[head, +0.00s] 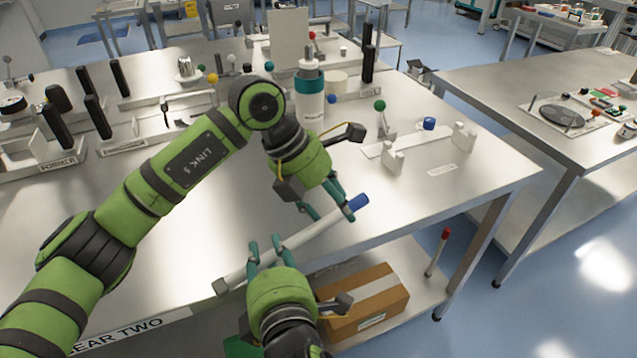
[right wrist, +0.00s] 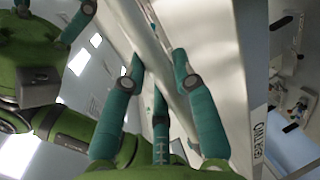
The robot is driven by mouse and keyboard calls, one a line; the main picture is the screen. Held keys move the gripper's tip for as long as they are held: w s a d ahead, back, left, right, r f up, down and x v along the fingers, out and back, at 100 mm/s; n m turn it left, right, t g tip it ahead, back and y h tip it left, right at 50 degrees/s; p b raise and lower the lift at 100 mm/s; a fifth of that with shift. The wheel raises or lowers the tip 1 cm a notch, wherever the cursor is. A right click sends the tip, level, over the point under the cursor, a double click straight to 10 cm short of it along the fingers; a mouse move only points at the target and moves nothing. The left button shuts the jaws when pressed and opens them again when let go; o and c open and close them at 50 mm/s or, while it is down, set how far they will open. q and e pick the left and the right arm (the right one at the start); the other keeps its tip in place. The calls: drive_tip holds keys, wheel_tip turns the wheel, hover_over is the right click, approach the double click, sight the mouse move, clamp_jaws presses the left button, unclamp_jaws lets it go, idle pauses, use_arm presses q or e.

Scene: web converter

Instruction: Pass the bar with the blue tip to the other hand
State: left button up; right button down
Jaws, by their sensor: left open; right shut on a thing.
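The white bar with the blue tip (head: 312,231) is held slantwise above the front edge of the steel table, its blue end up and right, a grey end low and left. My right gripper (head: 266,252) is shut on the bar toward the grey end. My left gripper (head: 335,208) is open, its fingers close to the bar just short of the blue tip; whether they straddle it fully is unclear. In the right wrist view the bar (right wrist: 146,40) runs between my right fingers, and part of the left gripper (right wrist: 78,30) shows at upper left.
A white cradle (head: 425,145) with two upright blocks stands on the table's right. A teal-banded bottle (head: 311,100) stands behind my left gripper. A cardboard box (head: 365,303) and a red-tipped bar (head: 438,252) are on the lower shelf.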

use_arm(q)
drive_tip(key=shift+x, duration=0.9)
drive_tip(key=shift+s, duration=0.1)
clamp_jaws()
use_arm(e)
drive_tip(key=shift+r, duration=0.1)
use_arm(q)
drive_tip(key=shift+r, duration=0.1)
use_arm(e)
drive_tip(key=c, duration=0.9)
unclamp_jaws()
